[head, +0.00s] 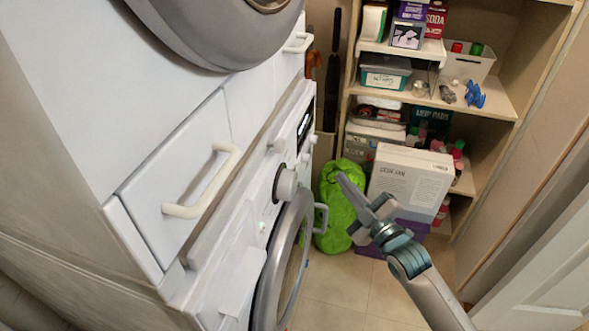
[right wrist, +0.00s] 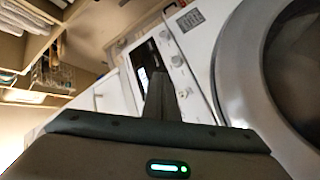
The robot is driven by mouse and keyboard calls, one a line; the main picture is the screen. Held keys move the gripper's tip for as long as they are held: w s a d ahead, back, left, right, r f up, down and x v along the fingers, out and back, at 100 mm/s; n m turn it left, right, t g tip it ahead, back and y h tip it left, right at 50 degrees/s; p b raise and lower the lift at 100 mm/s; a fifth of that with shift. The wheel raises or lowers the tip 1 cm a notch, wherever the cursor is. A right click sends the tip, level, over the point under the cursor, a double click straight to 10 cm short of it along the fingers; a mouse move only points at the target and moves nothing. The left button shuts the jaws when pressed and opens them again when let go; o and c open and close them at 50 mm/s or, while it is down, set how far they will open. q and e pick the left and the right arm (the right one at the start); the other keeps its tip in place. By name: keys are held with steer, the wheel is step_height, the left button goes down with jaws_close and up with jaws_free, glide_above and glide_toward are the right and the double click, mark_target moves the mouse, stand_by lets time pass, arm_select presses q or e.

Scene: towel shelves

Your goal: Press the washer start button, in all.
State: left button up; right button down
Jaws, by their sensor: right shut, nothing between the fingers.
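The white washer (head: 262,262) stands at the left in the head view, its front facing right, with a round grey-rimmed door (head: 293,240). Its control panel carries a big round knob (head: 286,185), a dark display (head: 304,124) and small controls (head: 305,158). I cannot tell which control is the start button. My right gripper (head: 347,186) is shut and empty, in front of the washer and to the right of the panel, apart from it in the head view. In the right wrist view the shut fingers (right wrist: 161,100) overlap the panel (right wrist: 184,72) and partly hide it. My left gripper is not in view.
A white drawer (head: 180,170) with a bar handle (head: 205,185) sits above the washer, below another round grey door (head: 215,30). Wooden shelves (head: 505,90) with boxes stand at the back. A green bag (head: 335,215) and a white box (head: 410,180) lie behind my right gripper.

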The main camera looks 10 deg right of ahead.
mark_target(294, 169)
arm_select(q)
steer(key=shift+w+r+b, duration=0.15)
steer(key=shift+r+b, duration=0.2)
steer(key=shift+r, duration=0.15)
arm_select(e)
steer(key=w+a, duration=0.3)
steer(key=a, duration=0.5)
steer(key=shift+w, duration=0.2)
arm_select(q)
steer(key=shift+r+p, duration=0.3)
arm_select(e)
steer(key=shift+w+a, duration=0.15)
steer(key=shift+a, duration=0.25)
stand_by(1.3)
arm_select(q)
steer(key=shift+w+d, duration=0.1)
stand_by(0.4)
